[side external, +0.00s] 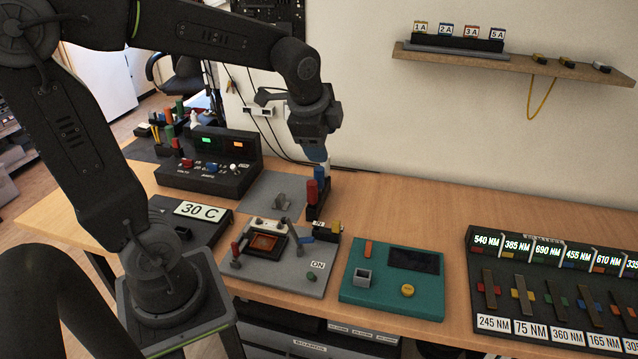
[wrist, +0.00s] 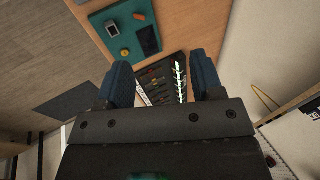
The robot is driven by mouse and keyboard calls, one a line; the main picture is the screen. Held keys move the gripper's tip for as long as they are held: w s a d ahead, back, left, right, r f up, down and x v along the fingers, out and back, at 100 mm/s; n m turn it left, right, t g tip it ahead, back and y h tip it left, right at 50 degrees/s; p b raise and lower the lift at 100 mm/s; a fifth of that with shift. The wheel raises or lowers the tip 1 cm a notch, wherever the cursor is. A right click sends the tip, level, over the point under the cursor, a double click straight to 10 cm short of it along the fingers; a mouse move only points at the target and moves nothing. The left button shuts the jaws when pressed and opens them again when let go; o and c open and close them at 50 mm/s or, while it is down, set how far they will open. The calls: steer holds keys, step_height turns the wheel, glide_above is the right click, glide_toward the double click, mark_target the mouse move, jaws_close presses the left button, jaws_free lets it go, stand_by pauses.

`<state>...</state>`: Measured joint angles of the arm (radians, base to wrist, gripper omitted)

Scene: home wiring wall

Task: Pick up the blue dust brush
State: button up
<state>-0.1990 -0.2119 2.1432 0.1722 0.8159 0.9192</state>
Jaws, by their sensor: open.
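A small upright blue-topped tool, likely the blue dust brush (side external: 320,173), stands in a black holder (side external: 318,210) behind the work boards in the side view. A red-handled tool (side external: 312,191) stands close beside it. My gripper (side external: 314,152) hangs just above the blue top, pointing down. In the side view its blue fingers overlap each other, so I cannot tell the exact gap to the brush. In the wrist view the two blue fingers of my gripper (wrist: 160,65) are spread wide with nothing between them. The brush does not show in the wrist view.
A grey board (side external: 277,270) with levers and a teal board (side external: 358,290) lie in front of the holder. A black console (side external: 210,172) stands to its left. The wavelength panel (side external: 545,270) is at the right. A wooden wall shelf (side external: 520,65) is above.

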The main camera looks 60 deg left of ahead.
steer(key=w+a+f+m+g, duration=0.1)
steer(key=w+a+f+m, duration=0.35)
steer(key=w+a, duration=0.2)
steer(key=m+g+y, duration=0.2)
steer(key=m, duration=0.7)
glide_toward(319, 169)
steer(key=x, duration=0.6)
steer(key=shift+w+d+f, duration=0.1)
steer(key=shift+w, duration=0.15)
steer(key=shift+n+t, duration=0.25)
steer(key=shift+t, duration=0.05)
steer(key=shift+s+x, duration=0.15)
steer(key=shift+x, duration=1.5)
steer(key=shift+s+x, duration=0.15)
steer(key=shift+x, duration=1.45)
steer(key=shift+c, duration=0.2)
steer(key=c, duration=1)
steer(key=shift+o, duration=0.2)
